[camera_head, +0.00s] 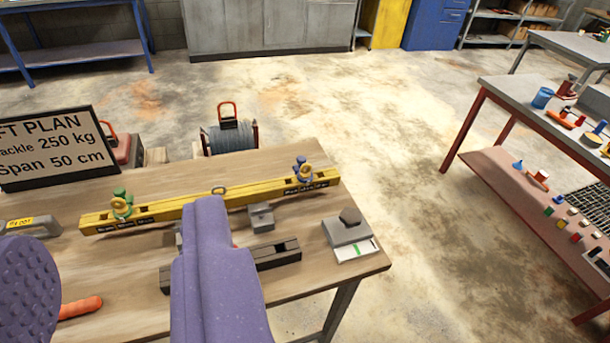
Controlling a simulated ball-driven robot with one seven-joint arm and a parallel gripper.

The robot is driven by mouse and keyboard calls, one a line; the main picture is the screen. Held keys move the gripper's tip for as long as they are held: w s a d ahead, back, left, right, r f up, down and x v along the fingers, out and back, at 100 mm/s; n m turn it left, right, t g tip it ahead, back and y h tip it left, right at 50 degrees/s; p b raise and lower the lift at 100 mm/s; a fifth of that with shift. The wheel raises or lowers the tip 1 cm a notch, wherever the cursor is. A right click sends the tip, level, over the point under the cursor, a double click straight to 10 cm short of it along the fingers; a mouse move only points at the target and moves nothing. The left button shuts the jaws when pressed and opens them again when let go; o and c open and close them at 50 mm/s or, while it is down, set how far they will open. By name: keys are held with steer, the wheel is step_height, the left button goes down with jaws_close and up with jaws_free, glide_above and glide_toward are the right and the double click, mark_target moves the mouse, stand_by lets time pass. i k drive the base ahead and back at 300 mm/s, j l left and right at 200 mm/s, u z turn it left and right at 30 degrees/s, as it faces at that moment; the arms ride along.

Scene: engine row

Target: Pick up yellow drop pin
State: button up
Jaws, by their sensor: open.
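No separate yellow drop pin can be told for certain. A yellow beam (240,197) lies across the wooden table (120,260). A green fitting with a yellow ring (121,206) stands near the beam's left end, and a blue-purple fitting with a yellow ring (303,172) near its right end. I cannot tell whether either ring belongs to a pin. The right finger hides part of the table and a dark bar (278,256).
A lift plan sign (48,148) stands at the back left. A grey block (346,228) sits at the table's right corner. An orange handle (80,307) lies between the fingers. A cable reel (230,136) stands behind the table. Open floor (400,180) separates a cluttered workbench (530,96) at right.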

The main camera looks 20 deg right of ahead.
mark_target(304, 173)
steer(key=i+l+z, duration=0.15)
steer(key=i+z, duration=0.15)
steer(key=i, duration=0.6)
steer(key=i+z, duration=0.3)
steer(key=i, duration=0.6)
